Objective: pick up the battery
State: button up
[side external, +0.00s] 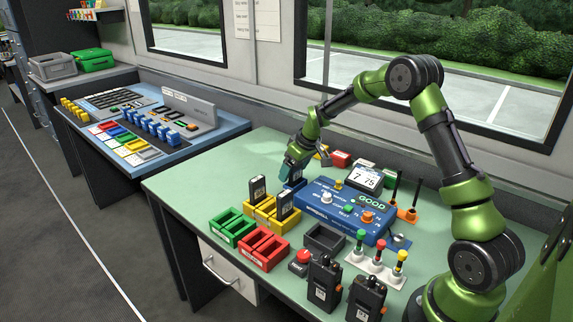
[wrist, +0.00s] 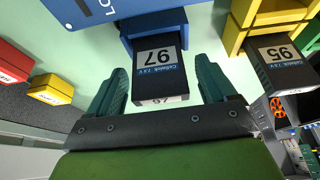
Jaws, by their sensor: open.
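A black battery (wrist: 160,72) labelled 97 stands in a blue slot (wrist: 135,45) at the top centre of the wrist view. My gripper (wrist: 162,85) is open, with one dark teal finger on each side of this battery. Gaps show between the fingers and its sides. In the side view my gripper (side external: 297,168) is low at the blue tester's left end, and it largely hides this battery. Another black battery (wrist: 284,66), labelled 95, is in the yellow holder (wrist: 233,35) to the right in the wrist view. The side view shows two batteries in the yellow holder (side external: 262,221).
The blue tester (side external: 318,212), reading GOOD, is right of my gripper. A green holder (side external: 232,228), a red holder (side external: 264,249) and a dark tray (side external: 324,240) stand in front. Two radios (side external: 325,283) are at the front edge. Padlocks and boxes lie behind.

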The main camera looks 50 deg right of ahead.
jog(key=shift+w+f, duration=0.2)
jog(key=shift+f, duration=0.25)
jog(key=c, duration=1.2)
notch_tip(320, 180, up, 10)
jog(key=shift+r, duration=0.1)
